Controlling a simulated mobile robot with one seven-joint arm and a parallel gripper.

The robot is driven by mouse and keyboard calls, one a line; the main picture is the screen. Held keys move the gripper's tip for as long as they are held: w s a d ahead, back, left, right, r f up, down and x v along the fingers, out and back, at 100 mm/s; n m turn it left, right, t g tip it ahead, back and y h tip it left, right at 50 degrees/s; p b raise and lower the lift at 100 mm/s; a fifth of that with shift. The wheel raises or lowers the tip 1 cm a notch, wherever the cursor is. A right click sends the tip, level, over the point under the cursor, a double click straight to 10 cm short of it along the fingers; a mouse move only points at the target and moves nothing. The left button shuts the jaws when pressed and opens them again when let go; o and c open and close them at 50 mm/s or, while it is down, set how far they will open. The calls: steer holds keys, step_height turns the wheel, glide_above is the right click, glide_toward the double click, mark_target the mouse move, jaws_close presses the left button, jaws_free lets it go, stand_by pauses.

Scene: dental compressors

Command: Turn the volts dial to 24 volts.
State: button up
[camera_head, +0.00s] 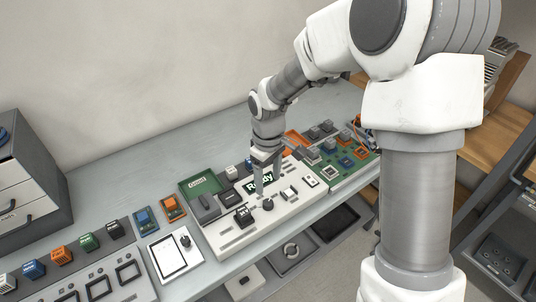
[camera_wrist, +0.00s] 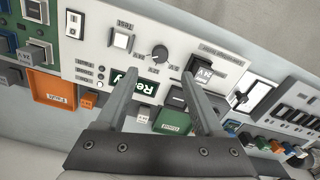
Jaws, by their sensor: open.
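The round dark dial (camera_head: 268,205) sits on the white panel (camera_head: 228,237), just in front of the green "Ready" display (camera_head: 252,184). In the wrist view the dial (camera_wrist: 159,54) lies beyond my fingertips, roughly midway between them, with small marks around it too small to read surely. Its pointer setting cannot be told. My gripper (camera_head: 266,187) points down over the panel by the display. In the wrist view my gripper (camera_wrist: 159,75) has its two fingers spread wide with nothing between them, apart from the dial.
A black switch block (camera_wrist: 205,73) stands right of the dial in the wrist view, close to one finger. A white test button (camera_wrist: 121,40) is to its left. A green circuit board (camera_head: 345,165) and orange tray (camera_head: 297,140) lie at the right. Drawers (camera_head: 30,190) stand far left.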

step_height(320, 180, up, 8)
steer(key=shift+r, duration=0.25)
stand_by(0.4)
steer(key=s+d+r+m+t, duration=0.2)
steer(key=s+d+r+m, duration=0.2)
steer(key=s, duration=0.5)
steer(key=s+d+r+m+t, duration=0.3)
steer(key=s+d+r+m, duration=0.2)
steer(key=s+d+r, duration=0.3)
steer(key=shift+s+d+m+t, duration=0.3)
steer(key=shift+s+d, duration=0.05)
steer(key=shift+s, duration=0.8)
